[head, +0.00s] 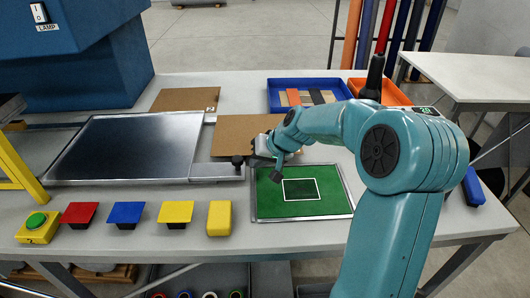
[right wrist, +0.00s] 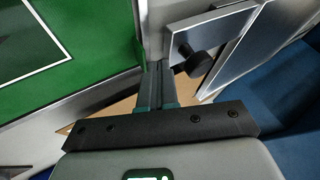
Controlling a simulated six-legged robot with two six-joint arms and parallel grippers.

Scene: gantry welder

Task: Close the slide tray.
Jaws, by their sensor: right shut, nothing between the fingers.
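The slide tray (head: 128,146) is a flat, dark metal plate in a light frame on the left half of the bench. A metal bar (head: 217,172) runs along its right end and carries a black knob (head: 237,160). My right gripper (head: 258,160) is shut and empty, just right of the knob. In the right wrist view, the closed fingers (right wrist: 157,85) are beside the black knob (right wrist: 196,62); I cannot tell whether they touch it. My left gripper is not in view.
A green mat (head: 270,205) in a metal frame lies right of the tray. Coloured blocks and a green button (head: 37,221) line the front edge. A blue bin (head: 310,82) and an orange bin (head: 392,92) stand behind. The blue welder housing (head: 95,75) is at back left.

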